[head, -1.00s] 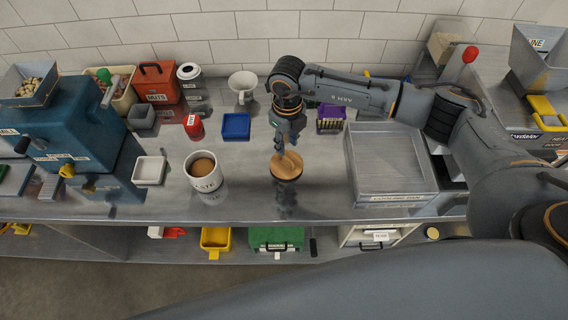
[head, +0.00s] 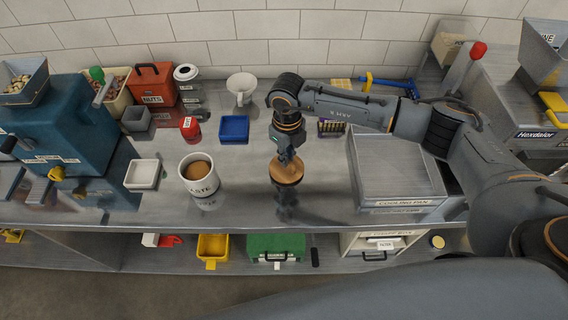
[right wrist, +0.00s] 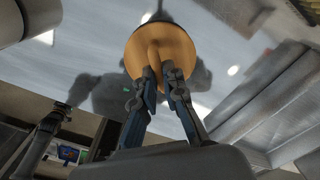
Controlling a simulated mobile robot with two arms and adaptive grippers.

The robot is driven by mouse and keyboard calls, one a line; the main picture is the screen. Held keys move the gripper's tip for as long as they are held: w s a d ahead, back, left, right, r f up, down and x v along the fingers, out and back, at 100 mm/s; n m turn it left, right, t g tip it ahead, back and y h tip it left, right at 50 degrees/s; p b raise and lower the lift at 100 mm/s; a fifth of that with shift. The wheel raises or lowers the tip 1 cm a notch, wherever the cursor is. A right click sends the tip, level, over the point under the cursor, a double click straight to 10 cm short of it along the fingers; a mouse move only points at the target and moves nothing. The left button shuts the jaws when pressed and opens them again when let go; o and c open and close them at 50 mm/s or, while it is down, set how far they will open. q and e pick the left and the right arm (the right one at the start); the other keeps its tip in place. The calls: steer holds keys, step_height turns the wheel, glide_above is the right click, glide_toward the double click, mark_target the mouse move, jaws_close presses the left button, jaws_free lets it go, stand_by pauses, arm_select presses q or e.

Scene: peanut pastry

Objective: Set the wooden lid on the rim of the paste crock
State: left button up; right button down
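The paste crock (head: 207,187) is a white, open pot with lettering ending in "STE" and tan paste inside. It stands upright on the counter, left of my right gripper (head: 287,157). The wooden lid (head: 289,177) is a round tan disc with a knob, below that gripper and apart from the crock. In the right wrist view, the gripper's two fingers (right wrist: 161,73) close on either side of the knob of the lid (right wrist: 176,45). The lid seems to be slightly above the counter, with its shadow offset.
A blue tray (head: 234,128) and a red pot (head: 190,129) lie behind the crock. A white dish (head: 143,174) is left of it, near a blue machine (head: 70,130). A cooling pan (head: 398,170) stands right of the lid. The counter between crock and lid is clear.

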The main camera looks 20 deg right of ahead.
arm_select(q)
steer(key=shift+r+p, duration=0.4)
arm_select(e)
steer(key=shift+r, duration=0.85)
arm_select(q)
steer(key=shift+r+p, duration=0.8)
arm_select(e)
steer(key=shift+r, duration=1.65)
steer(key=shift+r, duration=0.1)
